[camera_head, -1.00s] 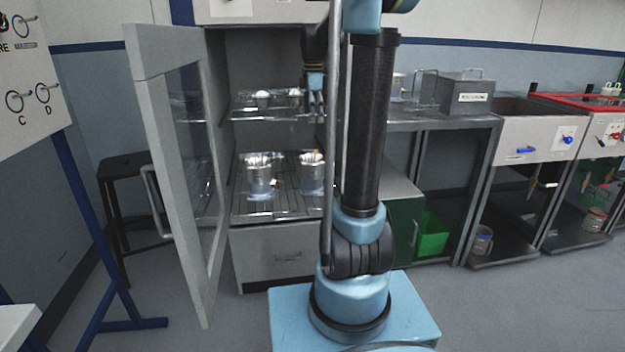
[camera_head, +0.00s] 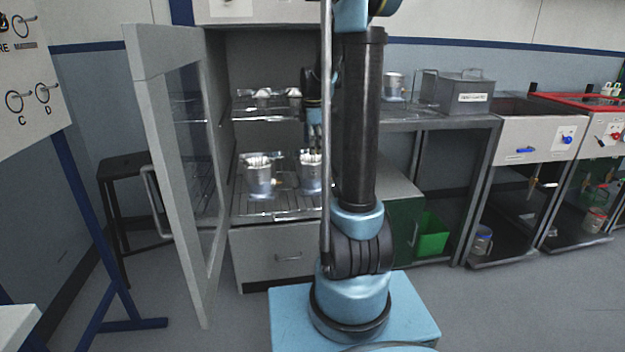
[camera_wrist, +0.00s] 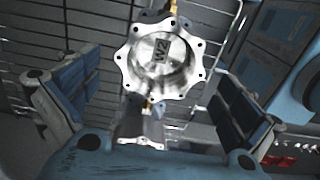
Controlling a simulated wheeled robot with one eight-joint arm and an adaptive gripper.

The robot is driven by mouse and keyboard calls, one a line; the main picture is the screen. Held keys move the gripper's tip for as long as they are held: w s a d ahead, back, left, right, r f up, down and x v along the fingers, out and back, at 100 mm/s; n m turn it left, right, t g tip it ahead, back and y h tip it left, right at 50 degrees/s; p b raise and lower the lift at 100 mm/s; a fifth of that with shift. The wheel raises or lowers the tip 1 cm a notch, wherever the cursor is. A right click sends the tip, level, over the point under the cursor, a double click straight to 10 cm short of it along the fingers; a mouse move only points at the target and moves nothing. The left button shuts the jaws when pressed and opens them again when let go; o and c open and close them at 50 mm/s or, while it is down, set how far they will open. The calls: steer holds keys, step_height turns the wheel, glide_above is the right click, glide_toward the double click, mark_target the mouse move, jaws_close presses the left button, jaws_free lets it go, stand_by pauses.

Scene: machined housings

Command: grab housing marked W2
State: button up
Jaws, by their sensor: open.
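The housing marked W2 (camera_wrist: 160,62) is a shiny metal cup with a lobed, bolt-holed flange; its dark label reads W2 in the wrist view. It lies ahead of and between the spread fingers of my gripper (camera_wrist: 150,100), which is open and empty. In the head view my gripper (camera_head: 314,138) hangs over the right housing (camera_head: 311,172) on the lower shelf, its fingers near that rim; the arm partly hides this area. A second housing (camera_head: 259,178) stands to its left. In the wrist view another flanged piece (camera_wrist: 140,143) shows below W2.
The lower wire shelf (camera_head: 245,207) and upper shelf (camera_head: 245,116) sit inside an open cabinet, with small metal parts (camera_head: 262,95) on the upper one. The cabinet door (camera_head: 165,150) stands open at left. A counter with a metal box (camera_head: 462,92) is at right.

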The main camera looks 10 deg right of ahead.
mark_target(313, 159)
steer(key=shift+s+f, duration=0.1)
steer(key=shift+f, duration=2.65)
steer(key=c, duration=1.7)
steer(key=shift+r, duration=0.15)
